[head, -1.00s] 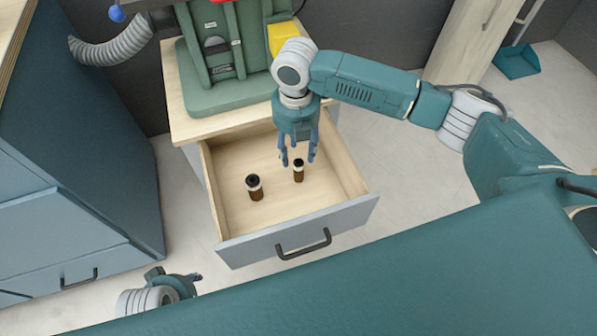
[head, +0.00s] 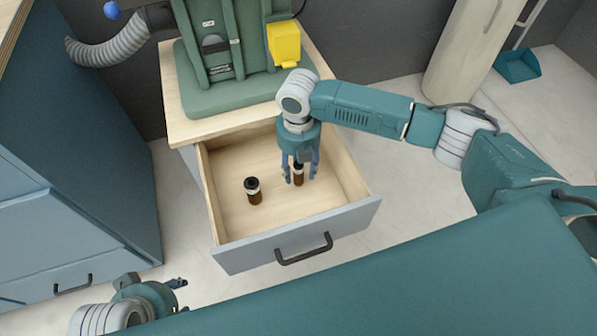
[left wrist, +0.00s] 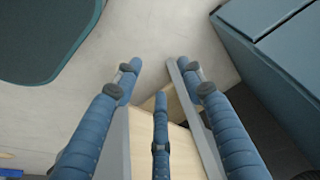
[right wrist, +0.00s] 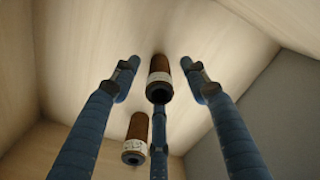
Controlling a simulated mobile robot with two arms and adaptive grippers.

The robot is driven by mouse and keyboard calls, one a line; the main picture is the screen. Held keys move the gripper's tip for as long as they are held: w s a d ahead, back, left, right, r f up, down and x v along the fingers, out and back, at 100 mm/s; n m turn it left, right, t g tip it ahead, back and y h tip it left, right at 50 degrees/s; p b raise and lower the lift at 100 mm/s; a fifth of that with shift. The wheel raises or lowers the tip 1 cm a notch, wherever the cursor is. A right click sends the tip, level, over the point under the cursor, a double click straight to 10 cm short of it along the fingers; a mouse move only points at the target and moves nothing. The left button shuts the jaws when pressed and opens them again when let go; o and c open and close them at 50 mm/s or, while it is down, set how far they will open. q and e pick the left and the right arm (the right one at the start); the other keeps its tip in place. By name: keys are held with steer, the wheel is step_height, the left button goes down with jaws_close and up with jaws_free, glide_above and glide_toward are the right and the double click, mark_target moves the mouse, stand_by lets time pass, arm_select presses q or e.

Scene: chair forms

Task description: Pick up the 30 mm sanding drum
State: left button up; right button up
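The left drum (head: 253,191) looks wider than the right drum (head: 299,178); I cannot read a size on either. My right gripper (head: 299,176) points down with its fingers around the right drum, hiding part of it. In the right wrist view, one drum (right wrist: 159,72) lies between the spread fingers (right wrist: 158,80), with a gap on both sides; the other drum (right wrist: 136,140) is lower, outside them. My left gripper (head: 180,286) is open and empty, outside the drawer (left wrist: 158,80).
The drawer's wooden walls and grey front with a dark handle (head: 303,248) surround the drums. A green machine (head: 235,85) with a yellow box (head: 284,44) stands on the cabinet behind. A blue cabinet (head: 90,150) is at left. Most of the drawer floor is clear.

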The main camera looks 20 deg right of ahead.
jaws_close()
